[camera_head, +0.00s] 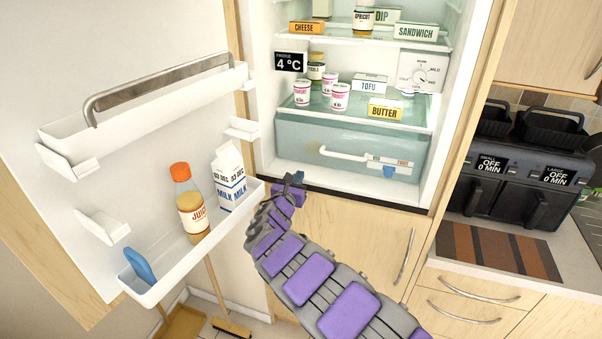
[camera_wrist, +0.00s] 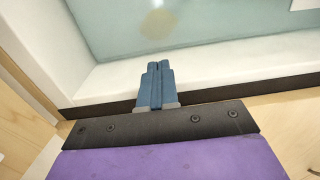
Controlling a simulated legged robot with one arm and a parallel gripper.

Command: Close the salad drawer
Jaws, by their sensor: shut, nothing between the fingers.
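The salad drawer (camera_head: 290,145) is a translucent pale green box at the bottom of the open fridge, with a white bar handle (camera_head: 343,153) and a small slider label at its right. Its front looks about level with the shelf above; I cannot tell if a small gap is left. In the wrist view the drawer front (camera_wrist: 215,28) fills the top, with a blurred yellowish shape behind it. My gripper (camera_head: 297,177) is at the fridge's lower left front edge, below the drawer. In the wrist view its blue fingers (camera_wrist: 159,68) are together and empty, pointing at the white sill.
The open fridge door (camera_head: 130,150) stands at left, its lower rack holding a juice bottle (camera_head: 190,205) and a milk carton (camera_head: 229,178). Shelves above the drawer hold tofu (camera_head: 369,84), butter (camera_head: 384,110) and jars. A black air fryer (camera_head: 525,165) stands on the right counter.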

